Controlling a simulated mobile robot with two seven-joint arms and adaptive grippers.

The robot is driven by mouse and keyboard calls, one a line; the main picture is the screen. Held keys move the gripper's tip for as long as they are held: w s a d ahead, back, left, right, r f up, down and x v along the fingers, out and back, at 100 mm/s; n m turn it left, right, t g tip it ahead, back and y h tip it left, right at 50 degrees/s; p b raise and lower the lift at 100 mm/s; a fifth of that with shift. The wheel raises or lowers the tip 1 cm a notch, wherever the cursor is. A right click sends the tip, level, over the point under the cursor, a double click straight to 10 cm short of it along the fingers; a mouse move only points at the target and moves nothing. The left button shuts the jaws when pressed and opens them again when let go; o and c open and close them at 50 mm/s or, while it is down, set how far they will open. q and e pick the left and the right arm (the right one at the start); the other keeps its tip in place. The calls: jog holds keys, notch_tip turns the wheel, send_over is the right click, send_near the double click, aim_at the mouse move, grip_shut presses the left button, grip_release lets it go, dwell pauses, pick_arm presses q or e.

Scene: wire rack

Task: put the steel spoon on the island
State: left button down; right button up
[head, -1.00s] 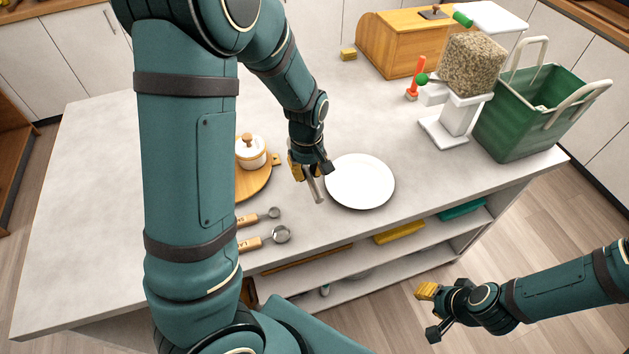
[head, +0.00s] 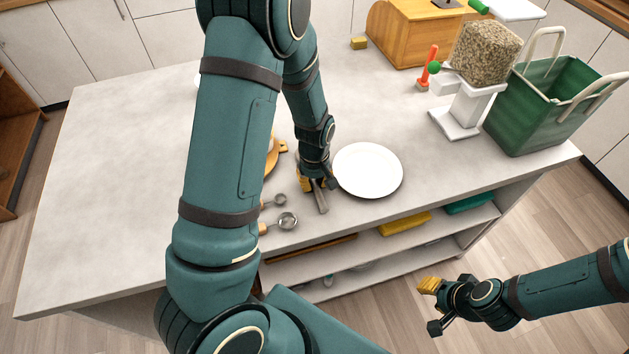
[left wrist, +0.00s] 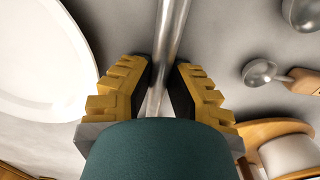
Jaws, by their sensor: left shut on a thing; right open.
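The steel spoon (head: 321,203) shows as a slim metal bar jutting from my left gripper (head: 315,186), just left of the white plate. In the left wrist view the bar (left wrist: 170,35) runs between the two yellow-backed fingers (left wrist: 164,80), which are shut on it. Its far end is hidden by the gripper. The spoon is low over the island (head: 110,200); I cannot tell whether it touches the top. My right gripper (head: 431,307) is open and empty, out in front of the island above the floor.
The white plate (head: 367,170) lies right of the spoon. Two measuring scoops (head: 287,221) with wooden handles lie to the left, near the front edge. A grain dispenser (head: 484,55), green basket (head: 545,110) and wooden bread box (head: 405,35) stand farther back. My left arm hides part of the top.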

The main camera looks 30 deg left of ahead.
aim_at(314, 182)
pick_arm(q)
jog(key=shift+f, duration=0.1)
jog(key=c, duration=1.3)
grip_release()
jog(key=shift+f, duration=0.1)
jog(key=shift+c, duration=0.2)
jog(key=o, duration=0.3)
jog(key=shift+o, duration=0.2)
jog(key=shift+r, duration=0.45)
notch_tip(314, 182, up, 12)
jog(key=p, duration=0.2)
jog(key=shift+f, duration=0.2)
jog(key=shift+s+f, duration=0.1)
